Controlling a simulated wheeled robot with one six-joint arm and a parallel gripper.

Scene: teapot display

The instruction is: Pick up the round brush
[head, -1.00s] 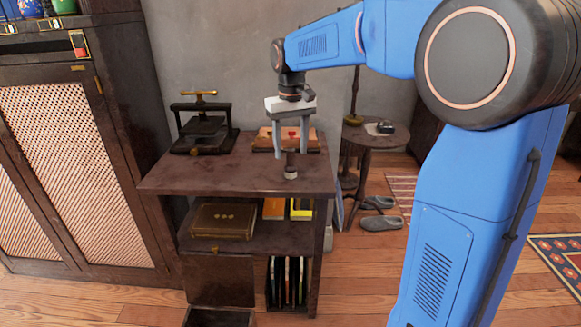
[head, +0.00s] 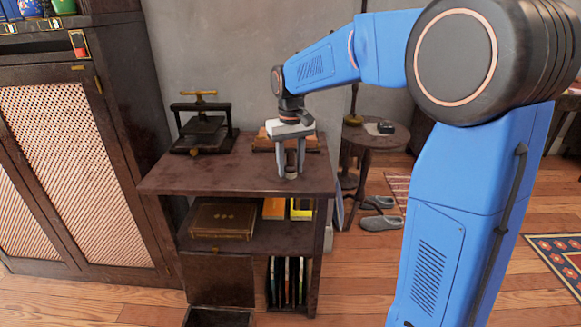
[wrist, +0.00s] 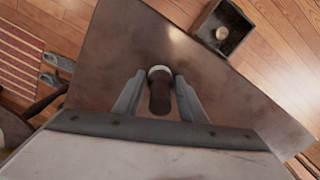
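The round brush (wrist: 159,98) stands upright on the table top, with a dark brown handle and a pale round base. In the head view the brush (head: 291,170) is partly hidden between the fingers. My gripper (head: 291,175) is lowered over it, with one finger on each side and the tips close to the table top. In the wrist view my gripper (wrist: 160,80) is open, with narrow gaps visible between the fingers and the brush.
A dark press (head: 203,132) stands at the back left of the table top (head: 230,178). A brown box or book (head: 264,143) lies just behind my gripper. An open drawer (wrist: 240,45) holds a small round item. A round side table (head: 375,138) stands to the right.

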